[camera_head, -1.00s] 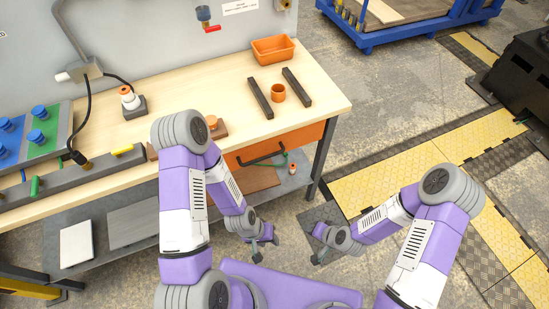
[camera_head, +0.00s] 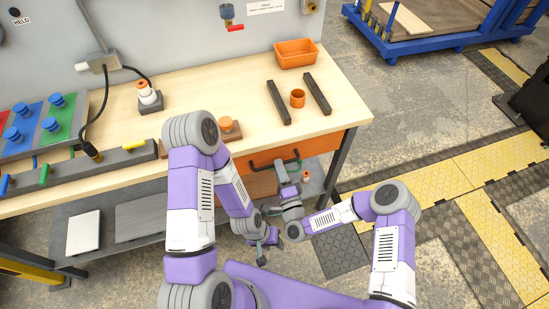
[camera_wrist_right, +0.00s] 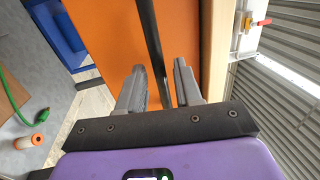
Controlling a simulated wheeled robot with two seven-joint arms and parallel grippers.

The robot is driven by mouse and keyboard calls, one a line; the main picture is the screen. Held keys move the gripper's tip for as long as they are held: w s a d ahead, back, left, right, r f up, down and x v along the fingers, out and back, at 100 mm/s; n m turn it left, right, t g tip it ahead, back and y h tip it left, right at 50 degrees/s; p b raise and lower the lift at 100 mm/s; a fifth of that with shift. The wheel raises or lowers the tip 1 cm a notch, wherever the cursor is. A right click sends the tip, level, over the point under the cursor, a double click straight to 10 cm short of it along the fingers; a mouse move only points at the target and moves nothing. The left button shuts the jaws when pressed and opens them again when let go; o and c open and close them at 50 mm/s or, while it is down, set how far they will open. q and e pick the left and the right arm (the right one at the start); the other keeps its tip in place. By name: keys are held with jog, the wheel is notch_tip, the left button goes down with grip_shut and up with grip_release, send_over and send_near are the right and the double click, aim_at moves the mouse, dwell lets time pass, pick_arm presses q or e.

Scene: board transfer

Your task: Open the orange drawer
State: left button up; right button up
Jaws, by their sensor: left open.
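The orange drawer (camera_head: 316,140) sits under the workbench top and looks flush with it. Its dark bar handle (camera_head: 262,166) crosses the front. In the right wrist view the orange front (camera_wrist_right: 108,40) fills the middle, and the handle (camera_wrist_right: 152,45) runs between the two fingers. My right gripper (camera_head: 283,167) is at the right part of the handle. Its fingers (camera_wrist_right: 160,88) stand apart, with orange showing on both sides of the bar. My left gripper (camera_head: 263,254) is open and empty, low in front of the bench.
On the bench top are an orange bin (camera_head: 297,54), an orange cup (camera_head: 298,98) and two dark bars (camera_head: 317,93). A lower shelf (camera_head: 140,220) lies beneath. A table leg (camera_head: 338,165) stands right of the drawer.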

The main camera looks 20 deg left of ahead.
jog(key=shift+x, duration=1.1)
grip_shut()
